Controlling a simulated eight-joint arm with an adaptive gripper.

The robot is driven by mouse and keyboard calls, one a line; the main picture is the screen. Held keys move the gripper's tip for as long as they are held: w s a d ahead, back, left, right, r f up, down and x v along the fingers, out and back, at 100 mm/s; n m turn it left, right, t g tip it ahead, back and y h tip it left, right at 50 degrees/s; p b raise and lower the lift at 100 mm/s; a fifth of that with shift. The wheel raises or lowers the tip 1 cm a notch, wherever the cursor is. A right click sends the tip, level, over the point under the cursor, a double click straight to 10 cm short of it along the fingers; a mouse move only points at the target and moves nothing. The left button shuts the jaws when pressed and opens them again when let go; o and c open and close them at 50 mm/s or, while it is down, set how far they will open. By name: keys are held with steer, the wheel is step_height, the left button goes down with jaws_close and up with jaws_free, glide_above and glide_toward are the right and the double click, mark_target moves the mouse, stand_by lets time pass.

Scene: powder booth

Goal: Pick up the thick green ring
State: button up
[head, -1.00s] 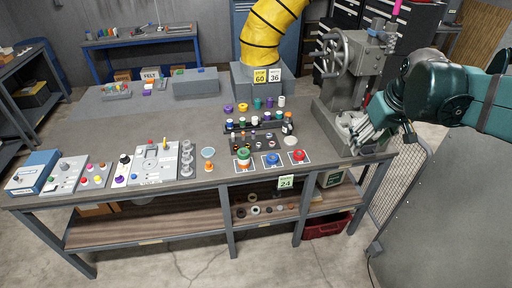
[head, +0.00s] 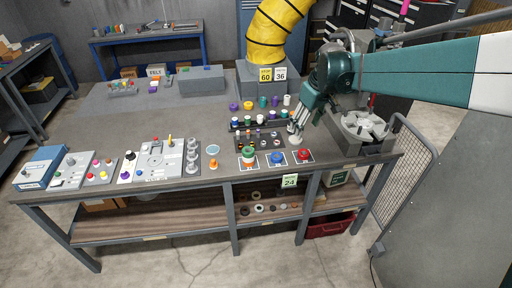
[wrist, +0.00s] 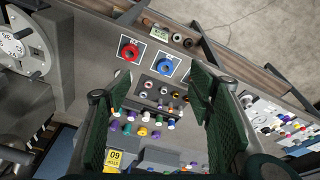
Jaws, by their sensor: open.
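The thick green ring (head: 248,159) shows in the head view near the front edge of the bench, in a small stack on a white card. It is left of a blue ring (head: 276,158) and a red ring (head: 303,155) on their own cards. My gripper (head: 298,128) is open above the bench, behind and to the right of the green ring. In the wrist view my open gripper (wrist: 160,88) has nothing clearly held between its fingers. The red ring (wrist: 129,51) and blue ring (wrist: 165,67) show there; the green ring seems hidden behind the right finger.
A dark rack (head: 256,123) of small coloured pots stands behind the rings. A grey machine (head: 362,132) stands at the right end. A small orange item (head: 214,164) sits left of the green ring. Left of that are control panels (head: 157,161).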

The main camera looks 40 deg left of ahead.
steer(key=s+a+f+n, duration=0.1)
steer(key=a+f, duration=0.3)
steer(key=a, duration=0.3)
steer(key=a+f+n, duration=0.1)
steer(key=a+f, duration=0.3)
steer(key=a, duration=0.3)
steer(key=n+g, duration=0.2)
glide_toward(248, 149)
steer(key=s, duration=0.2)
steer(key=shift+w+d+f, duration=0.15)
steer(key=shift+w+d, duration=0.1)
steer(key=shift+f, duration=0.1)
steer(key=shift+a+f+p, duration=0.15)
steer(key=shift+f+p, duration=0.2)
steer(key=shift+f, duration=0.85)
steer(key=shift+a+f, duration=0.25)
steer(key=shift+f, duration=1.05)
steer(key=shift+a+f, duration=0.2)
steer(key=shift+f, duration=1.05)
